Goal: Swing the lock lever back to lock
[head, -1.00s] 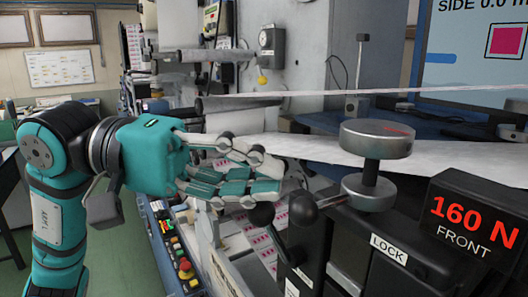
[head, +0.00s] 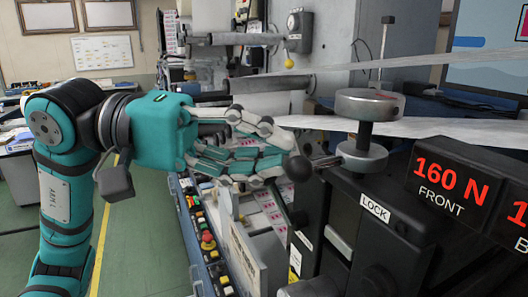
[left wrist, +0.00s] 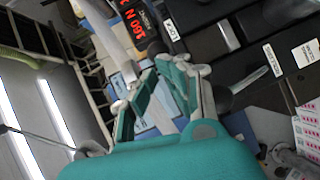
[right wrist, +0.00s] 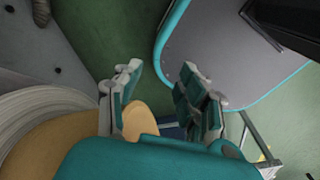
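The lock lever, a thin rod with a dark round knob (head: 298,168), sticks out left from the metal hub (head: 362,156) above the white LOCK label (head: 375,208). My left gripper (head: 284,153) is at the left of the knob, its fingers spread and very close to it; contact cannot be told. In the left wrist view the fingers (left wrist: 160,85) stand apart, and a dark knob with a grey rod (left wrist: 248,79) lies right of them, not between them. My right gripper (right wrist: 160,90) is open and empty, seen only in its wrist view.
A black 160 N display (head: 445,185) stands right of the lever. A white web (head: 430,128) runs behind the hub. A control panel with buttons (head: 207,240) is below my left gripper. Green floor (head: 140,240) is open at left.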

